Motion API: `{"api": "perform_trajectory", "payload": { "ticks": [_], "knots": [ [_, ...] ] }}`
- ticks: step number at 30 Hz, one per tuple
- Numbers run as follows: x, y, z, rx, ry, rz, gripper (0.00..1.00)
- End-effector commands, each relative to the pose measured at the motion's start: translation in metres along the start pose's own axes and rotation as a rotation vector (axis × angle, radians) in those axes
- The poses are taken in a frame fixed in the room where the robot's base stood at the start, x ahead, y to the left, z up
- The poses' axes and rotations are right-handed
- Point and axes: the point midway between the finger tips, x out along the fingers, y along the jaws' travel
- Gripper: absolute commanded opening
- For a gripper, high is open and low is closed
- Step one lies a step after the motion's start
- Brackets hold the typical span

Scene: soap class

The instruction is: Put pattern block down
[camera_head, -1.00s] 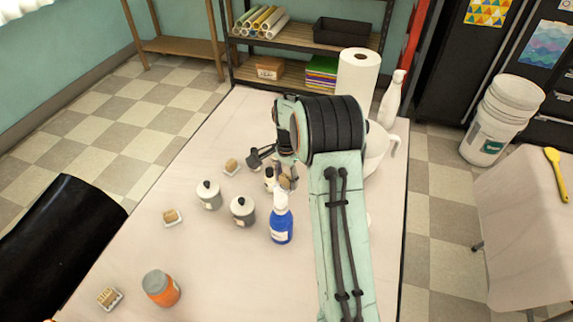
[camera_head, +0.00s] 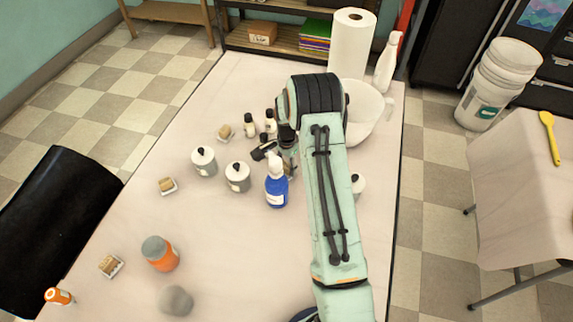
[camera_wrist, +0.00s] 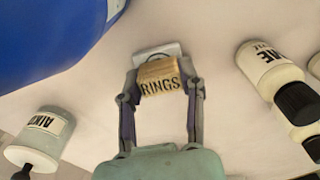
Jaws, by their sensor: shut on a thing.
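In the wrist view, my gripper (camera_wrist: 163,84) is shut on a tan block (camera_wrist: 158,77) marked "RINGS", with a finger on each side. A pale, flat dish-like piece (camera_wrist: 158,50) shows just beyond the block, over the white table top; I cannot tell whether the block touches it. In the head view, my gripper (camera_head: 289,164) is low over the table behind the blue spray bottle (camera_head: 277,188). The arm and the bottle hide most of the gripper, and the block cannot be made out there.
White lidded jars (camera_head: 204,161) (camera_head: 238,177) stand left of the blue bottle, small dark-capped bottles (camera_head: 249,130) behind. Tan blocks sit on small dishes (camera_head: 173,190) along the left. An orange jar (camera_head: 160,255) stands in front. A white pitcher (camera_head: 366,112) and paper roll (camera_head: 351,45) stand behind right.

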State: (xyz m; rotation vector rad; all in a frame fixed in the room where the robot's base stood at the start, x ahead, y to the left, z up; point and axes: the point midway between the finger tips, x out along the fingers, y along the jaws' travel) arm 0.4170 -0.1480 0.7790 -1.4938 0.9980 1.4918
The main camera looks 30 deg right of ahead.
Motion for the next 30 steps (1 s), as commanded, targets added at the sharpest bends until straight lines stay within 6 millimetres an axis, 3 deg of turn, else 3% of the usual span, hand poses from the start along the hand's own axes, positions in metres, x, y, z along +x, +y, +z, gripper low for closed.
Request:
{"api": "perform_trajectory", "payload": {
  "ticks": [2,3,5,17,30],
  "knots": [
    [0.002,0.000,0.000,0.000,-0.001,0.001,0.05],
    [0.003,0.000,0.000,0.000,0.000,0.001,0.44],
    [0.003,0.000,0.000,0.000,0.000,0.000,0.63],
    [-0.004,-0.001,0.000,0.000,0.002,-0.002,0.64],
    [-0.095,-0.001,0.000,0.000,0.003,-0.003,0.64]
  ]
}}
